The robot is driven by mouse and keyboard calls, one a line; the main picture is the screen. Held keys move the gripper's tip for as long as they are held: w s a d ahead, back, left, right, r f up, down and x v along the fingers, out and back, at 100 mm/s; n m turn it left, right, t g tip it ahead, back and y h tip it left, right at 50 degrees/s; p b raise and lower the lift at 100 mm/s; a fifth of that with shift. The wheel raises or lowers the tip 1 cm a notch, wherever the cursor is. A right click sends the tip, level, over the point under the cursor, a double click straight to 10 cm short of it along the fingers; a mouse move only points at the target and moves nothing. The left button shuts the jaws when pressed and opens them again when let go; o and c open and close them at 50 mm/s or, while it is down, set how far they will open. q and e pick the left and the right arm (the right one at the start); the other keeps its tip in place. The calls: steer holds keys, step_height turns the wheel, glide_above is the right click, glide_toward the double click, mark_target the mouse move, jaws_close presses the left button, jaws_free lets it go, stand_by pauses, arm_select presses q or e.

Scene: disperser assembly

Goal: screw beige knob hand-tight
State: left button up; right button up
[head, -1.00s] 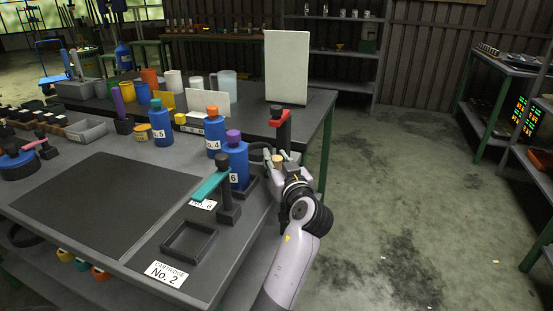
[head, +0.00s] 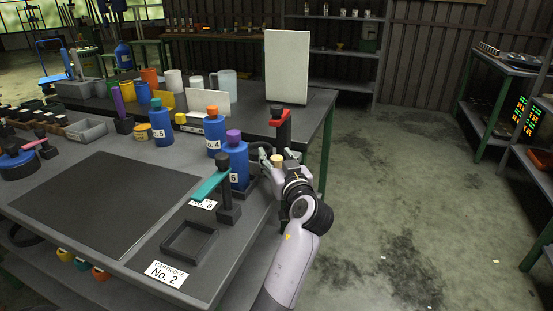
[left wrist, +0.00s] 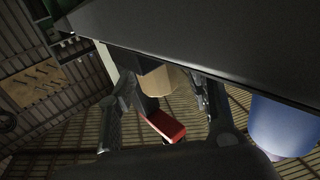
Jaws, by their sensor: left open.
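The beige knob (head: 278,159) shows as a small cylinder near the table's right edge, below a black-capped post with a red arm (head: 281,129). My left gripper (head: 279,155) is around it with its fingers open. In the left wrist view, the knob (left wrist: 163,80) is between the two spread fingers (left wrist: 168,88). The red part (left wrist: 165,126) also shows there. Gaps show beside the knob, and I cannot tell if either finger touches it. What the knob is seated on is hidden. My right gripper is not in view.
Blue bottle No. 6 (head: 235,163) stands just left of my gripper. A black post with a teal arm (head: 211,185) and an empty square frame (head: 188,241) are nearer. A dark mat (head: 105,205) lies at left. The floor (head: 400,200) to the right is open.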

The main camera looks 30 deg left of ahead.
mark_target(276, 122)
arm_select(q)
step_height(276, 122, up, 10)
steer(key=shift+f, duration=0.15)
stand_by(0.4)
